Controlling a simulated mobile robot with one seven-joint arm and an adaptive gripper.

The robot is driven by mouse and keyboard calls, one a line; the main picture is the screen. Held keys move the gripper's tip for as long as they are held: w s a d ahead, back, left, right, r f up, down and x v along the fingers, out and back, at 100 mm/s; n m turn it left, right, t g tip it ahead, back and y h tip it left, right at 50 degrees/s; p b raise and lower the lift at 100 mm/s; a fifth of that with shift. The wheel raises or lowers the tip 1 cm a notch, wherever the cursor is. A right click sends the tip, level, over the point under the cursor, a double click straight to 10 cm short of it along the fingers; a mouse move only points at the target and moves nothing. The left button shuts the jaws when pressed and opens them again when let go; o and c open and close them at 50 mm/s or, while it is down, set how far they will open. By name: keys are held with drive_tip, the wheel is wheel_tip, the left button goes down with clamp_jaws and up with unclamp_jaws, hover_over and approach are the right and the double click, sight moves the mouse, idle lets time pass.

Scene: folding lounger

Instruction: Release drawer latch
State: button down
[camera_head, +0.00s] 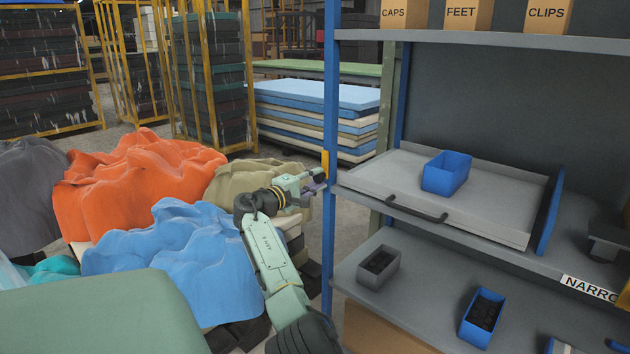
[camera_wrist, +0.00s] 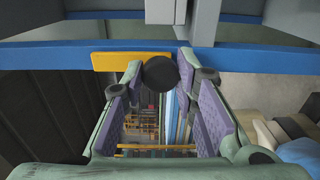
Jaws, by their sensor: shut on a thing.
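The latch shows as a yellow plate (camera_head: 325,163) on the blue shelf post at the drawer's left side. In the wrist view the yellow plate (camera_wrist: 118,61) lies across the blue beam, with a round black knob (camera_wrist: 160,73) at its right end. My gripper (camera_head: 318,181) is at the post, just below the yellow plate. In the wrist view my gripper (camera_wrist: 161,76) has its purple-padded fingers on either side of the knob, shut on it. The grey drawer (camera_head: 390,177) has a black bar handle (camera_head: 416,208) in front, to the right of my gripper.
A blue bin (camera_head: 446,173) stands on the drawer. The blue post (camera_head: 329,235) is close beside my gripper. A lower shelf (camera_head: 420,290) holds small bins. Orange (camera_head: 135,185) and blue (camera_head: 185,260) cloth heaps lie left of my arm.

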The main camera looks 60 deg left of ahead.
drive_tip(key=shift+r, duration=0.1)
drive_tip(key=c, duration=1.2)
unclamp_jaws()
drive_tip(key=shift+c, duration=0.2)
drive_tip(key=v, duration=1.2)
